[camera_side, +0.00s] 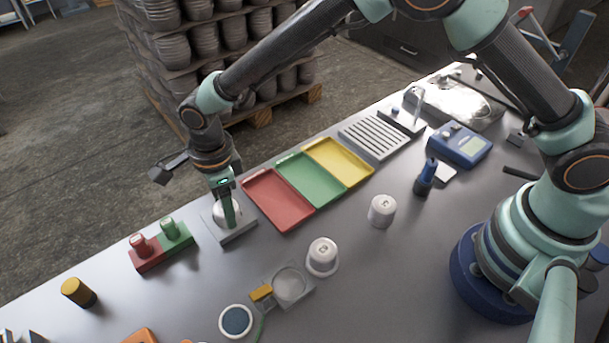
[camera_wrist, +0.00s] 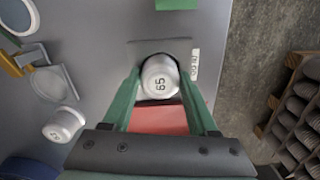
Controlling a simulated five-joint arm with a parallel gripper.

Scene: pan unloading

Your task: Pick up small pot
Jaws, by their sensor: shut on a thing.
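A small white pot (camera_wrist: 158,72) marked "65" sits between the two green fingers of my gripper (camera_wrist: 160,86) in the wrist view. My gripper is shut on it, one finger on each side. In the side view my gripper (camera_side: 229,212) points down over a square grey plate (camera_side: 240,235), and the pot shows only partly behind a finger. The plate also shows under the pot in the wrist view (camera_wrist: 180,46). I cannot tell whether the pot touches the plate.
Red (camera_side: 277,198), green (camera_side: 311,177) and yellow (camera_side: 338,160) trays lie just right of the plate. Two other white pots stand nearer, one right (camera_side: 382,211) and one centre (camera_side: 322,256). A red-and-green block (camera_side: 160,246) with two weights stands to the left.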

